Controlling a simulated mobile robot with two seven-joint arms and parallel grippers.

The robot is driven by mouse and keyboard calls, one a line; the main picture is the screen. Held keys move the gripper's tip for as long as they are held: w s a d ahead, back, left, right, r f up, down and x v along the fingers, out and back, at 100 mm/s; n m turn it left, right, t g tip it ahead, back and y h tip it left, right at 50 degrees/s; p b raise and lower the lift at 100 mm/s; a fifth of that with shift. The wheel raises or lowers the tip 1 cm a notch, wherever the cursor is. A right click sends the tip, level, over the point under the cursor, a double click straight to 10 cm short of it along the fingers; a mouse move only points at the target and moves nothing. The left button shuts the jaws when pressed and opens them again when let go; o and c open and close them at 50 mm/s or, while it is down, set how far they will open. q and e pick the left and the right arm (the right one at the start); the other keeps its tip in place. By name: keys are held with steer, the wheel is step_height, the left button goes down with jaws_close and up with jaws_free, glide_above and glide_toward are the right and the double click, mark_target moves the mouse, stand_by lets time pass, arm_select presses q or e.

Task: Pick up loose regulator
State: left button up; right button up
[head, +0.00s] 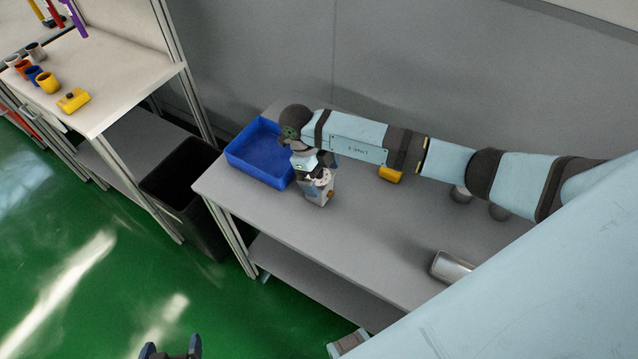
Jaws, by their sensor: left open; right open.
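A small pale boxy piece with an orange-yellow spot (320,192) is on the grey table, just right of the blue bin; it may be the loose regulator. My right gripper (316,179) points down right at this piece, its arm coming in from the right. The gripper is open, but its fingers are partly hidden, and I cannot tell whether they touch the piece. My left gripper (171,349) shows only at the bottom edge, over the green floor, open and empty.
The blue bin (238,157) is at the table's left end. A yellow piece (391,176) and a metal cylinder (450,267) lie on the grey table (290,240). A black waste bin (190,205) stands by the left shelf, which holds several cups and a yellow block (73,100).

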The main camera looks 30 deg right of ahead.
steer(key=shift+f, duration=0.1)
steer(key=shift+c, duration=0.4)
steer(key=c, duration=1.4)
steer(key=shift+c, duration=0.5)
